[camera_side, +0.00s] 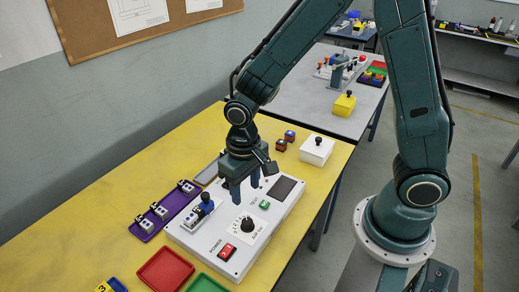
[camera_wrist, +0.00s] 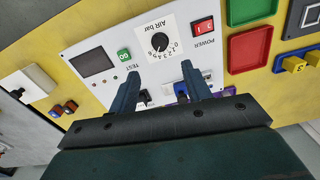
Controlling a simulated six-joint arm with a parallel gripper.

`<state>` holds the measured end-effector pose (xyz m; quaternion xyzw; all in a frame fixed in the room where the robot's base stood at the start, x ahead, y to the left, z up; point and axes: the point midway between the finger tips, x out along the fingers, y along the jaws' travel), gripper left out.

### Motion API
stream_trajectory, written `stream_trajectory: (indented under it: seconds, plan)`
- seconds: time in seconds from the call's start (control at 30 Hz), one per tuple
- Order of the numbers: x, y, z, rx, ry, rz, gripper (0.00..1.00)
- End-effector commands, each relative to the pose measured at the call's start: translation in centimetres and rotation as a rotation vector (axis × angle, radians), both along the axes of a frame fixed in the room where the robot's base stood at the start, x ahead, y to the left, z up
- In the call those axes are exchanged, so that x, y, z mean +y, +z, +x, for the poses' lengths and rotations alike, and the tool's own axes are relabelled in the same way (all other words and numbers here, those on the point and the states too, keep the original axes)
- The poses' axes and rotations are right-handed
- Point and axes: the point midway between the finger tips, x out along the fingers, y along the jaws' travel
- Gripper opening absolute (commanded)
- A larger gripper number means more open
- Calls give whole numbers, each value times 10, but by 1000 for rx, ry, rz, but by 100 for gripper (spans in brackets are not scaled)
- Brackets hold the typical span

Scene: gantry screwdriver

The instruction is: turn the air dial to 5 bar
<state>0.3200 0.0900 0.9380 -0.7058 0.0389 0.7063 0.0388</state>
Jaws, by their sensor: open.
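The AIR bar dial is a black knob (camera_side: 247,225) on a white numbered scale, set in a white control panel (camera_side: 209,238). In the wrist view the dial (camera_wrist: 158,43) shows just beyond my fingertips, with digits around it; the exact reading of its pointer is too small to tell. My gripper (camera_side: 245,192) is open and empty above the panel, behind the dial in the side view. In the wrist view my gripper (camera_wrist: 160,70) has its two fingers spread apart, with the dial between and beyond their tips. Nothing is held.
The panel also has a red POWER switch (camera_side: 227,252), a green TEST button (camera_side: 264,205), a dark screen (camera_side: 284,187) and a blue fixture with a black knob (camera_side: 203,203). A purple tray (camera_side: 146,235) and red tray (camera_side: 165,272) lie left. A white box (camera_side: 316,152) stands behind right.

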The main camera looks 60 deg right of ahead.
Motion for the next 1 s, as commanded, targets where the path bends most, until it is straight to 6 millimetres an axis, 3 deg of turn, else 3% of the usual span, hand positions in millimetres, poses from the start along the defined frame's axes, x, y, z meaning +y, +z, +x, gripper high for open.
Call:
stream_trajectory:
  seconds: [0.23,0.77,1.0]
  plan:
    - [0,20,1,-2,0,1,49]
    - [-1,25,0,-3,0,1,49]
    - [-8,46,-3,-40,7,11,49]
